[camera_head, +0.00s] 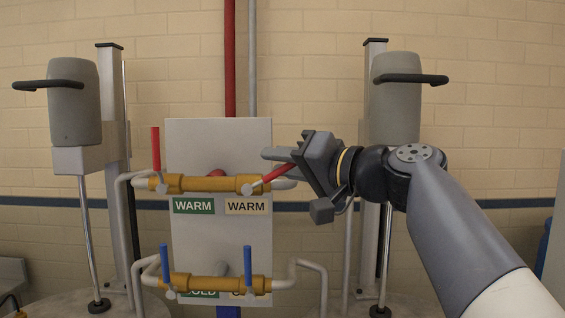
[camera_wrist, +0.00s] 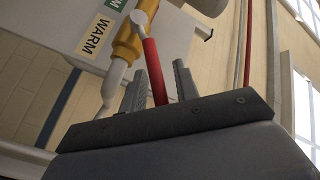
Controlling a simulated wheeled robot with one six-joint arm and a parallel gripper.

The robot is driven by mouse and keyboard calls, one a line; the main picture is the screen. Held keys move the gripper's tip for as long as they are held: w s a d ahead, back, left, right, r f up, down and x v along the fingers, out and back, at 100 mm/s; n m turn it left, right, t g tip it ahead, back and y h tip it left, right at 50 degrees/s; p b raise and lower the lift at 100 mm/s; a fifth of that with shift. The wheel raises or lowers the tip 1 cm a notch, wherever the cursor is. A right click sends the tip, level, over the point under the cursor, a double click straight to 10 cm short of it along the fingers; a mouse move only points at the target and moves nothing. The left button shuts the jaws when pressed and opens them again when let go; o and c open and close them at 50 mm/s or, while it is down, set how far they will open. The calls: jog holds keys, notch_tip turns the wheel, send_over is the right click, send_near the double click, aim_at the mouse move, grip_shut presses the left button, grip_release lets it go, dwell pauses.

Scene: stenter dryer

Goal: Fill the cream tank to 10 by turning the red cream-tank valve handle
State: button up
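The red cream-tank valve handle (camera_head: 275,174) is the right-hand red lever on the upper brass pipe, above the cream WARM label (camera_head: 246,205). It is tilted, running up and to the right from its pivot. My gripper (camera_head: 279,167) reaches in from the right, around this lever. In the wrist view the red lever (camera_wrist: 154,72) passes between the two grey fingers of my gripper (camera_wrist: 159,84). Gaps seem to show on both sides, so the gripper looks open. Contact with the lever is unclear. No level reading is visible.
The left red lever (camera_head: 156,149) stands upright above the green WARM label (camera_head: 193,205). Two blue levers (camera_head: 165,259) stand upright on the lower brass pipe (camera_head: 210,283). Grey mixer columns (camera_head: 113,150) flank the grey panel (camera_head: 218,145). Pale bent pipes run beside it.

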grip_shut()
jog(key=shift+r, duration=0.15)
dwell(0.4)
jog(key=a+r+n+g+h+p, duration=0.1)
jog(key=h+p, duration=0.1)
jog(key=p, duration=0.2)
jog(key=a+r+n+g+h+p, duration=0.1)
jog(key=a+n+h+p, duration=0.1)
jog(key=p, duration=0.3)
jog(key=a+r+n+g+h+p, duration=0.1)
jog(key=a+h+p, duration=0.1)
jog(key=p, duration=0.3)
jog(key=shift+a+r+h, duration=0.1)
jog(key=shift+r+h, duration=0.1)
jog(key=shift+h, duration=0.1)
jog(key=shift+w+a+f+n+h+p, duration=0.1)
jog(key=shift+a+f+n+h+p, duration=0.2)
jog(key=shift+a+n+h+p, duration=0.75)
jog(key=shift+d+m+g+p, duration=0.25)
jog(key=shift+m+g+p, duration=0.1)
jog(key=shift+p, duration=0.1)
